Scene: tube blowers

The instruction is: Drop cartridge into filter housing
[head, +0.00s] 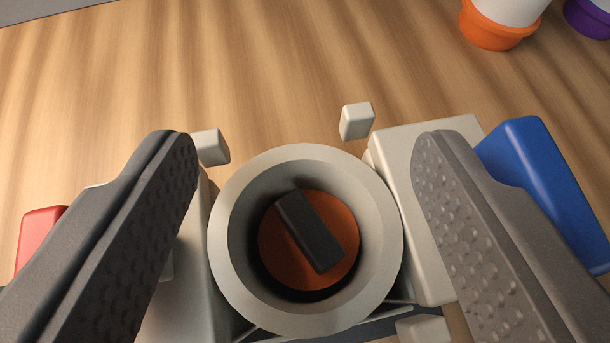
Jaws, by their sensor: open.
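The filter housing (230,225) is a pale grey round cup with a thick rim, seen from above in the middle of the head view. The cartridge (282,262) sits down inside it, showing an orange round top with a dark bar-shaped handle (309,231) across it. A dark gap shows around the orange top; how deep it is seated I cannot tell. My gripper (303,150) is open, its two dark dimpled fingers spread to the left and right of the housing. Nothing is between the fingertips, and they appear apart from the cartridge.
Pale blocks flank the housing, including one at the right (395,150). A blue block (545,185) lies right and a red block (38,235) left. Small pale pegs (356,121) stand behind. An orange-based white container (495,25) and a purple object (588,18) are at the back right. The wooden surface behind is mostly clear.

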